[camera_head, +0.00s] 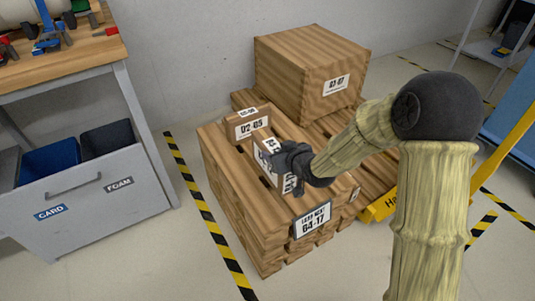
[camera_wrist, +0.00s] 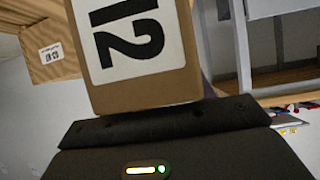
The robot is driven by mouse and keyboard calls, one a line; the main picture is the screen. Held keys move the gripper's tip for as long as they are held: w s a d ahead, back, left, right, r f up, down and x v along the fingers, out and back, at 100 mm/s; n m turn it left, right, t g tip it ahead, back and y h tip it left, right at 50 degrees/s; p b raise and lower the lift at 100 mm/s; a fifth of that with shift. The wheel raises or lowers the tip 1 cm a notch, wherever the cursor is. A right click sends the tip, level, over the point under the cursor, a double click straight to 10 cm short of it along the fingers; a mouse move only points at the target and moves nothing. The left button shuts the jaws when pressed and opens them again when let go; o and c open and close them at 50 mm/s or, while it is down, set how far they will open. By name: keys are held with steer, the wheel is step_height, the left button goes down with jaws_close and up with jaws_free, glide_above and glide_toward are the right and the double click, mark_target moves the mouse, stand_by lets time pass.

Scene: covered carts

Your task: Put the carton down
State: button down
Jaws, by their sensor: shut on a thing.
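My gripper (camera_head: 287,162) is shut on a small brown carton (camera_head: 262,148) with white labels. The carton is over the wooden stack (camera_head: 235,215), near its middle. I cannot tell whether its underside touches the boards. My gripper covers part of it. In the wrist view the carton (camera_wrist: 145,93) fills the top middle, with a white label reading 12, right at the dark gripper body (camera_wrist: 165,125). Another carton, marked 02-05 (camera_head: 243,123), stands on the stack just behind and left of the held one.
A large wood-grain box (camera_head: 290,75) stands behind the stack. A yellow-edged cart part (camera_head: 378,208) lies right of the stack. A workbench (camera_head: 70,66) with bins (camera_head: 50,168) is at left. Striped floor tape (camera_head: 205,212) runs along the stack's left side.

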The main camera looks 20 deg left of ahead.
mark_target(272, 174)
steer(key=shift+s+a+r+n, duration=0.15)
steer(key=shift+s+a+r, duration=0.05)
steer(key=shift+a, duration=0.2)
steer(key=shift+s+a+r+n, duration=0.15)
steer(key=shift+s+a+r, duration=0.05)
steer(key=shift+a, duration=0.2)
steer(key=shift+f+b, duration=1.3)
steer(key=shift+f, duration=1.95)
steer(key=shift+f+b, duration=0.85)
steer(key=shift+f, duration=1)
steer(key=c, duration=0.6)
jaws_free()
steer(key=shift+f, duration=0.1)
